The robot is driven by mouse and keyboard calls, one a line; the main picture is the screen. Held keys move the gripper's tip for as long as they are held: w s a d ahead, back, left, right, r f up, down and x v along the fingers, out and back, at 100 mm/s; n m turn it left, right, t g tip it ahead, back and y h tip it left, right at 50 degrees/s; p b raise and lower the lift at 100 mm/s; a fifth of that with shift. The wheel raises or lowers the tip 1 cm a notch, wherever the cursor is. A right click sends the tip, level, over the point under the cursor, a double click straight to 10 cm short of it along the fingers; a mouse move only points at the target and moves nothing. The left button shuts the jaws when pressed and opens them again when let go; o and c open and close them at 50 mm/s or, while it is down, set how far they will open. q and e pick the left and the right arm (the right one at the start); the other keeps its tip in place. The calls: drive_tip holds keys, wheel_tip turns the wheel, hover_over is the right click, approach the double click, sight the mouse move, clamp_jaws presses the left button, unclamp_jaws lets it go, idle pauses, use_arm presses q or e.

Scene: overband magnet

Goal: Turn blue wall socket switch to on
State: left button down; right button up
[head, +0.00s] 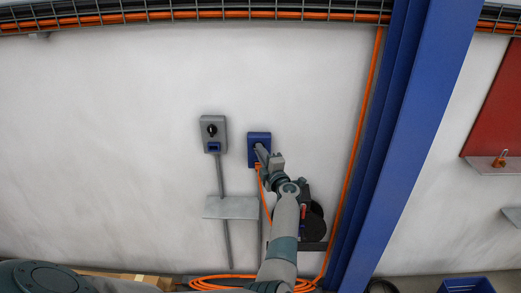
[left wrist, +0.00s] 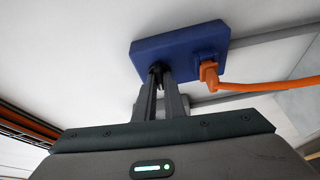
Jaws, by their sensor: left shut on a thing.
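The blue wall socket (head: 258,136) is a small box on the white wall, a little right of the grey switch box in the head view. It fills the upper middle of the left wrist view (left wrist: 185,45). An orange plug (left wrist: 208,73) sits in its lower side, with an orange cable running off to the right. My left gripper (head: 261,151) reaches up to the socket's face. In the left wrist view its fingers (left wrist: 159,80) are shut on the black switch knob (left wrist: 157,67) of the socket. The fingers hide most of the knob, so its position cannot be read. My right gripper is not in view.
A grey box with a black rotary knob (head: 212,130) hangs to the left, above a small metal shelf (head: 231,207). A blue column (head: 405,140) stands to the right. Orange cable (head: 210,284) lies coiled below. A cable tray (head: 200,11) runs along the top.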

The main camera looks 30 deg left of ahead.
use_arm(q)
drive_tip(key=shift+n+p, duration=0.3)
drive_tip(key=shift+n, duration=0.2)
drive_tip(key=c, duration=1.8)
unclamp_jaws()
drive_tip(key=shift+c, duration=0.2)
